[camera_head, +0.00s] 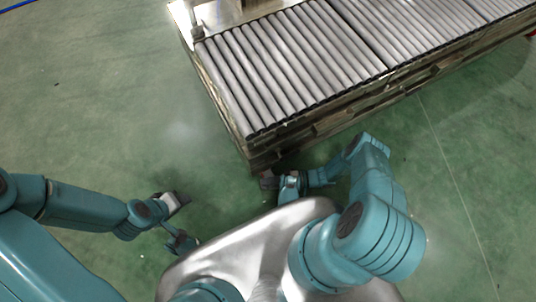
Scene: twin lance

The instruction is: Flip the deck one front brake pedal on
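The deck is a roller conveyor (290,62) with grey metal rollers on a worn, dark side frame, running from the upper middle to the upper right. I cannot make out a front brake pedal for certain; a small dark part (268,181) shows just below the deck's near corner, too small to identify. My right gripper (277,183) is low beside that near corner, at or very close to the small dark part; its fingers are too small to read. My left gripper (181,199) is over the floor to the left, apart from the deck, its fingers unclear.
The green floor (110,110) is clear to the left of the deck, and also at the lower right. A metal fitting (196,30) stands at the deck's upper left corner. The deck's near side edge lies close in front of my body.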

